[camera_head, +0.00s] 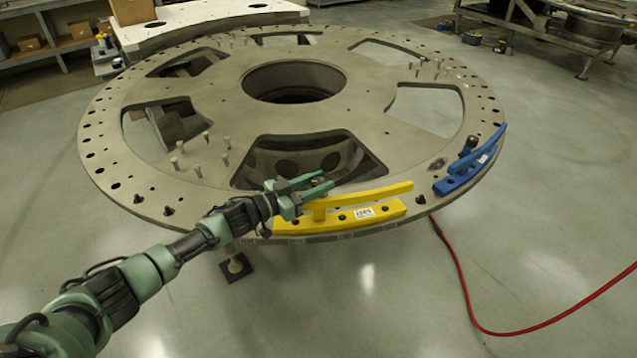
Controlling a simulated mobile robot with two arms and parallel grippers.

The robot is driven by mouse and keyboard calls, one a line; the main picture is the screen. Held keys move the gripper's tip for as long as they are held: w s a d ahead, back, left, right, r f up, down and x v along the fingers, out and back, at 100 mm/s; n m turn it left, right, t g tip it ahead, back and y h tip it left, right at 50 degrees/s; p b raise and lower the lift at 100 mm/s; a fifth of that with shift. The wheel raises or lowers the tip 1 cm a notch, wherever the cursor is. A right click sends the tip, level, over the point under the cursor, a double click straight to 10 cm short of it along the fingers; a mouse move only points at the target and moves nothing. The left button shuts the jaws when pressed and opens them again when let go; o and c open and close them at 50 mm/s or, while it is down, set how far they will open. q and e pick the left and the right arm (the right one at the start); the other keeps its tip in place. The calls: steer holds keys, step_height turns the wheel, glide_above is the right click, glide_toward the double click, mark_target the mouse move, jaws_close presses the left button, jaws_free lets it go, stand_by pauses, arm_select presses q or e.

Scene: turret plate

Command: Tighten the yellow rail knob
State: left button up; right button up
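The yellow rail (350,215) lies on the near edge of the turret plate (400,150), with a white label on its front and a raised bar along its top. Its dark knob (318,182) is near the bar's left end and is mostly hidden by my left gripper. My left gripper (325,181) reaches in from the left, with its two green fingers apart, one on each side of the knob. I cannot tell whether the fingers touch it. My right gripper is not in view.
A blue rail (465,175) with a black knob (471,142) sits on the plate's right edge. Several upright bolts stand on the plate, which has large cutouts. A red hose (465,295) lies on the floor at right. A metal workbench (545,38) stands at the back right.

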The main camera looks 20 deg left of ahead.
arm_select(q)
steer(key=o, duration=0.4)
steer(key=shift+o, duration=0.2)
steer(key=b+v, duration=0.1)
steer(key=v, duration=0.6)
steer(key=shift+s+f+b, duration=0.1)
steer(key=shift+b, duration=0.3)
steer(key=shift+s+a, duration=0.15)
steer(key=shift+a, duration=0.05)
